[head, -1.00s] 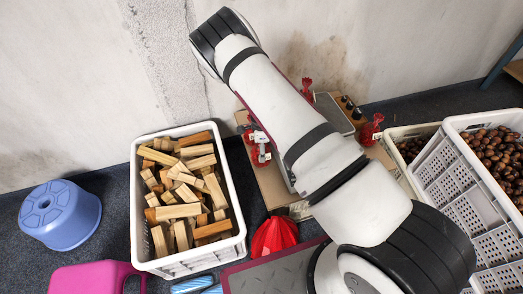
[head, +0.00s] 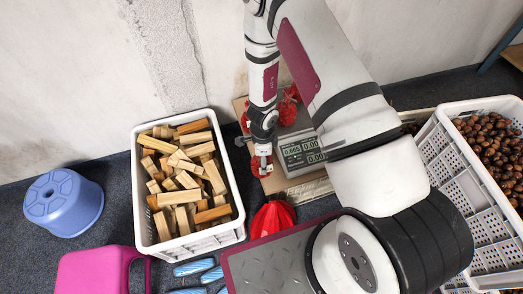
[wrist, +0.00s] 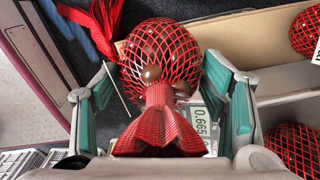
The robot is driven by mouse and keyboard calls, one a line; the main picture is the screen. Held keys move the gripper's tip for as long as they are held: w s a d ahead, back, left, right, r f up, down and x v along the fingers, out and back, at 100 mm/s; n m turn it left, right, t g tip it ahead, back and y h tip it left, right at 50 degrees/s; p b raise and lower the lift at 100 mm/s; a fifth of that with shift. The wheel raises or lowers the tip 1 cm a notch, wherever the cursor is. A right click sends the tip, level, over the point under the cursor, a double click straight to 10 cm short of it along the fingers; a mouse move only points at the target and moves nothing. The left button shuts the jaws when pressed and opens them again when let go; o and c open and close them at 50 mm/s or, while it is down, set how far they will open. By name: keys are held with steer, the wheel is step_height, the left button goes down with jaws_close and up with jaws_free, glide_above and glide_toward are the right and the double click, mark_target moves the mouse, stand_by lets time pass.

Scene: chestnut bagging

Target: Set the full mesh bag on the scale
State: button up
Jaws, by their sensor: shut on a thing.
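A full red mesh bag (wrist: 160,50) with brown chestnuts hangs in my gripper (wrist: 160,90) in the wrist view. Its gathered neck is between the green-padded fingers. In the head view my gripper (head: 262,168) points down at the left of the scale's display (head: 302,150); the held bag is largely hidden there. The display also shows in the wrist view (wrist: 203,122), beside and partly behind the bag, reading about 0.665. The scale's plate is mostly hidden by my arm. I cannot tell whether the bag touches the scale.
More filled red bags (head: 288,106) stand on the board, also in the wrist view (wrist: 293,148). Red empty netting (head: 273,218) lies in front. A crate of wood blocks (head: 190,245) is left, a chestnut crate (head: 440,165) right. A blue stool (head: 62,203) stands far left.

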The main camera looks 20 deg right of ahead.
steer(key=shift+s+a+r, duration=0.1)
steer(key=shift+s+a, duration=0.1)
steer(key=shift+s, duration=0.5)
steer(key=shift+s+a+r, duration=0.1)
steer(key=shift+s+a, duration=0.05)
steer(key=shift+s, duration=0.55)
